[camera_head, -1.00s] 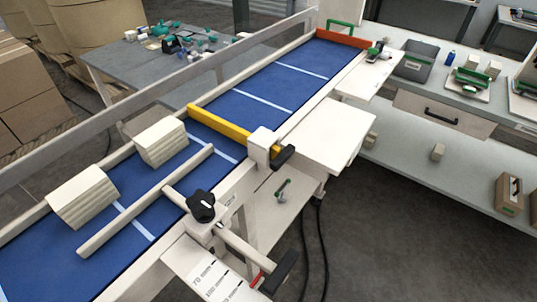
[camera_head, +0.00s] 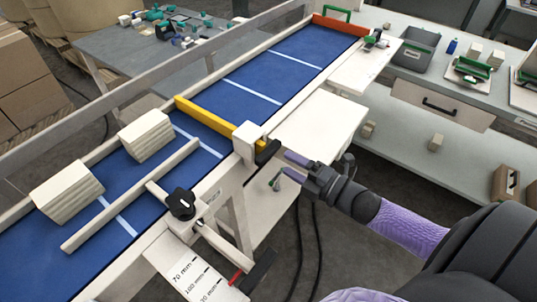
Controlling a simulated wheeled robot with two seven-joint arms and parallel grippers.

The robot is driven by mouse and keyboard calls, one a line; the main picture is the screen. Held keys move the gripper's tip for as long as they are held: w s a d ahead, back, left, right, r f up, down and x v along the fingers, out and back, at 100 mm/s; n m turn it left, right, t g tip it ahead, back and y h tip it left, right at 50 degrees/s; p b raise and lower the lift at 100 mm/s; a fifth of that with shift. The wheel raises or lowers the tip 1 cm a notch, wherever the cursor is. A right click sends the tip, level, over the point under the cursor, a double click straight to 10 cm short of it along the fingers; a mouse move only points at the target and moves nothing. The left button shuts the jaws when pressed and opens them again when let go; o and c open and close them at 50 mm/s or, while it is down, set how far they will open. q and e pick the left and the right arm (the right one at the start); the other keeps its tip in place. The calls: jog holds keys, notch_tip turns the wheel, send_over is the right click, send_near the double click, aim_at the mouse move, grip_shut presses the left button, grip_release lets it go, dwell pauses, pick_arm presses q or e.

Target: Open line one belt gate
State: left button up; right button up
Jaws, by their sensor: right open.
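The yellow belt gate (camera_head: 207,118) lies across the blue belt (camera_head: 252,92), from the far rail to a white post (camera_head: 247,141) on the near rail. A black handle (camera_head: 267,152) sticks out from the post's near side. My right gripper (camera_head: 289,167) is at the near side of the belt, just right of and below the black handle. Its purple-tipped fingers are apart and empty, pointing left towards the handle, and I see no contact. My left gripper is not in view.
Two cream stacks (camera_head: 146,135) (camera_head: 68,191) sit on the belt behind a pale guide bar (camera_head: 130,195). A black knob (camera_head: 180,203) stands on the near rail. A red-orange end stop (camera_head: 340,25) crosses the far end. A white side shelf (camera_head: 318,124) lies behind my right gripper.

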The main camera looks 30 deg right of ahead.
aim_at(272, 155)
jog(key=x, duration=0.5)
grip_shut()
dwell(0.3)
jog(key=shift+f, duration=0.1)
dwell(0.8)
